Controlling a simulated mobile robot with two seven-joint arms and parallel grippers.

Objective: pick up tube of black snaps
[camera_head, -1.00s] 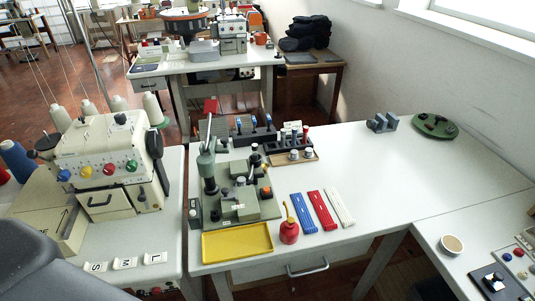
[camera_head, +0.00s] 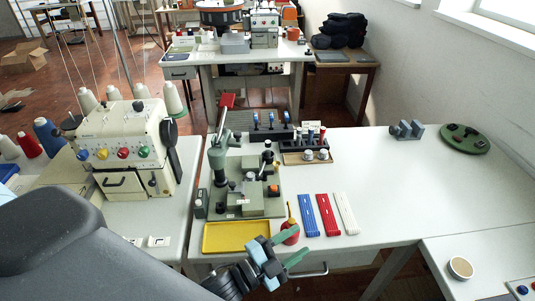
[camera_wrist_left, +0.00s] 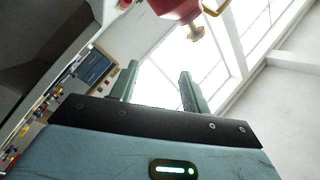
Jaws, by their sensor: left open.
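Several small tubes (camera_head: 311,134) stand upright in a black rack (camera_head: 294,145) behind the press, in the head view. One at the right end looks red; which tube holds black snaps is too small to tell. My left gripper (camera_head: 290,249) is open and empty at the table's front edge, well short of the rack. It overlaps the lower part of the red oil can (camera_head: 290,232) in the head view. In the left wrist view the open fingers (camera_wrist_left: 158,78) have nothing between them, and a red body with a brass tip (camera_wrist_left: 180,8) shows above. My right gripper is out of view.
The green press (camera_head: 222,160) and a yellow tray (camera_head: 228,237) stand left of the gripper. Blue, red and white strips (camera_head: 328,214) lie to its right. A wooden tray (camera_head: 296,159) with small pots sits before the rack. The table's right half is mostly clear.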

